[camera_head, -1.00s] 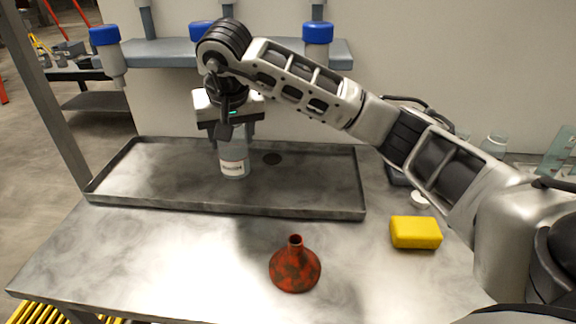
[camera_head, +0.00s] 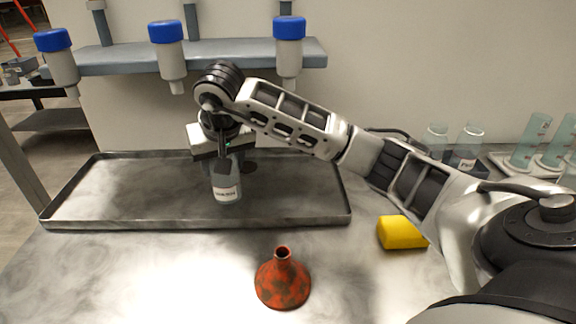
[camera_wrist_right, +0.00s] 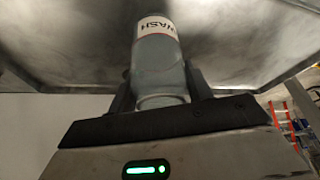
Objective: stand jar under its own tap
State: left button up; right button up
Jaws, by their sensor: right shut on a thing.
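My right gripper (camera_head: 226,160) is shut on a clear jar (camera_head: 228,191) with a white label that seems to read "WASH" in the right wrist view (camera_wrist_right: 157,62). The jar is upright over the metal tray, close to its floor; I cannot tell whether it touches. Three taps with blue caps hang from the grey shelf: a left tap (camera_head: 57,58), a middle tap (camera_head: 168,52) and a right tap (camera_head: 289,45). The jar stands between the middle and right taps in the picture, nearer the viewer. Any tap labels are not readable. My left gripper is not in view.
The shallow tray (camera_head: 100,224) has a raised rim and a dark drain partly hidden behind my gripper. A red funnel (camera_head: 282,282) and a yellow sponge (camera_head: 402,232) are on the table in front. Glass jars (camera_head: 467,146) and cylinders (camera_head: 530,140) stand at the right.

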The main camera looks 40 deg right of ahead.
jog(key=s+d, duration=0.1)
jog(key=d, duration=0.1)
jog(key=s+d, duration=0.1)
jog(key=d, duration=0.2)
jog(key=s+d, duration=0.1)
jog(key=d, duration=0.1)
jog(key=shift+s+d, duration=0.25)
jog(key=shift+d, duration=0.1)
jog(key=shift+s+d, duration=0.2)
jog(key=shift+d, duration=0.35)
jog(key=d, duration=0.1)
jog(key=s+d, duration=0.1)
jog(key=d, duration=0.1)
jog(key=shift+s+d+p, duration=0.35)
jog(key=shift+a+f, duration=0.15)
jog(key=shift+f, duration=0.35)
jog(key=shift+w+f, duration=0.1)
jog(key=shift+f, duration=0.1)
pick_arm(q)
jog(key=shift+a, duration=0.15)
